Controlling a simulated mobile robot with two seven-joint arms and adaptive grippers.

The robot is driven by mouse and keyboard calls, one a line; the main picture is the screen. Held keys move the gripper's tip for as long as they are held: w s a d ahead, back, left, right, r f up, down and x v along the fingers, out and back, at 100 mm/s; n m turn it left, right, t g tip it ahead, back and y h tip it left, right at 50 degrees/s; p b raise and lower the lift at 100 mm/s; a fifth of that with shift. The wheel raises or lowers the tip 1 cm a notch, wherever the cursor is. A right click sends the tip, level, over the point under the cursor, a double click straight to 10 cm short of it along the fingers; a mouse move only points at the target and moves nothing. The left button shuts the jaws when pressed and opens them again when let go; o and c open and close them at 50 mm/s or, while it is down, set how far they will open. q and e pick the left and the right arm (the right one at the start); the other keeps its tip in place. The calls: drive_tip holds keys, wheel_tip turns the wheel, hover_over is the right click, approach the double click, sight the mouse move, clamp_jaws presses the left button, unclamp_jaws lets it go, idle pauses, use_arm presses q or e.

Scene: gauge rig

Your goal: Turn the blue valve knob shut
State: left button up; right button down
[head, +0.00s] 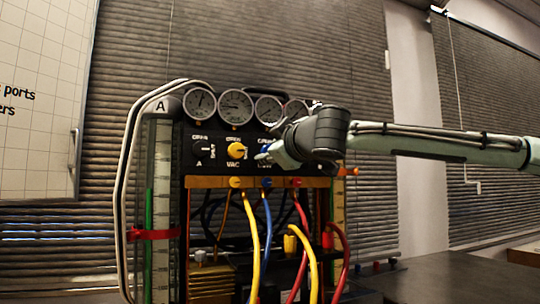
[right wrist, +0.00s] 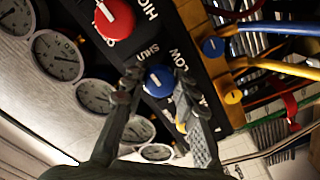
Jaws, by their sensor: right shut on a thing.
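The blue valve knob (right wrist: 158,80) sits on the black manifold panel (right wrist: 200,45), between the SHUT and LOW labels in the right wrist view. A white line marks its face. My right gripper (right wrist: 157,72) has one finger on each side of the knob and is shut on it. In the head view my right gripper (head: 272,153) reaches in from the right at the panel front and mostly hides the blue knob. My left gripper is in neither view.
A yellow knob (head: 236,150) and a black knob (head: 201,149) sit left of my gripper; a red knob (right wrist: 115,18) is on the other side. Round gauges (head: 235,107) stand above. Yellow, blue and red hoses (head: 254,240) hang below. The dark bench (head: 450,280) is clear at right.

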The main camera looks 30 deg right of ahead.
idle(0.5)
drive_tip(key=c, duration=1.2)
unclamp_jaws()
drive_tip(key=shift+o, duration=0.2)
drive_tip(key=v, duration=1.2)
